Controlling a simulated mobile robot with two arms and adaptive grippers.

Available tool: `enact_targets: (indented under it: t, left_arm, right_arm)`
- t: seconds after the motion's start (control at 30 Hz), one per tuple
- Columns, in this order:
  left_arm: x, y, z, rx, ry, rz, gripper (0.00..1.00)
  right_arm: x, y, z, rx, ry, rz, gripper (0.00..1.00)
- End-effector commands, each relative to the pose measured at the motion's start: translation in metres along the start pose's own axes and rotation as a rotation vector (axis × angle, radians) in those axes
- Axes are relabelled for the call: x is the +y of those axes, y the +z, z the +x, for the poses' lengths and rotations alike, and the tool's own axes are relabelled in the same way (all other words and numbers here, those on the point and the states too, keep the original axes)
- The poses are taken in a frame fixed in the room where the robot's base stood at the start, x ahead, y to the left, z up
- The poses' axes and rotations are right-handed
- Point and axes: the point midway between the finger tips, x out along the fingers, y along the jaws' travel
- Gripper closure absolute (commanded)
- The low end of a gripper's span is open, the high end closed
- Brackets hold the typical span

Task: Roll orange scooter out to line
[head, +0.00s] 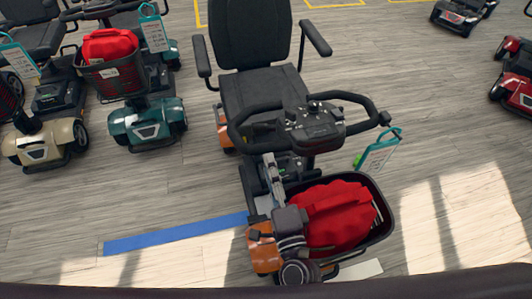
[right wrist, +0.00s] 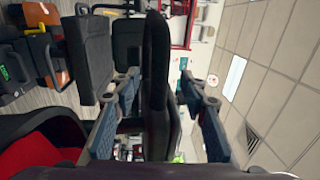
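The orange scooter (head: 264,250) stands in the middle of the head view, with a black seat (head: 262,92), a looped black handlebar (head: 345,98) and a front basket (head: 385,215) holding a red bag (head: 335,215). The blue line (head: 170,236) runs on the floor at left; its right end meets the scooter's front part, which hides anything beyond. My right gripper (head: 268,168) is below the left side of the handlebar. In the right wrist view its two fingers (right wrist: 160,100) are apart, with a black bar (right wrist: 156,80) between them; contact is unclear. My left gripper is not in view.
A teal scooter (head: 148,122) with a red bag and a beige scooter (head: 45,145) stand at left. Red scooters (head: 515,85) are at the right edge. A teal-framed tag (head: 380,152) is beside the basket.

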Motion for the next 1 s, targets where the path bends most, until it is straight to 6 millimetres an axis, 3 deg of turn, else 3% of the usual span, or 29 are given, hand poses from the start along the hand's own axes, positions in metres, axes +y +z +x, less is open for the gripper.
enact_targets:
  t: [0.1, 0.3, 1.0]
  left_arm:
    - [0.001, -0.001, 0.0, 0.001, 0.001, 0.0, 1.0]
    - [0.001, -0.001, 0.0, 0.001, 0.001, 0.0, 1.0]
    - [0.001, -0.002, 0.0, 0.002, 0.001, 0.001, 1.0]
  right_arm:
    - [0.001, 0.0, -0.025, -0.001, 0.002, 0.0, 0.61]
    - [0.0, 0.0, -0.049, -0.001, 0.0, -0.001, 0.61]
    - [0.0, 0.0, -0.053, 0.001, -0.001, 0.0, 0.61]
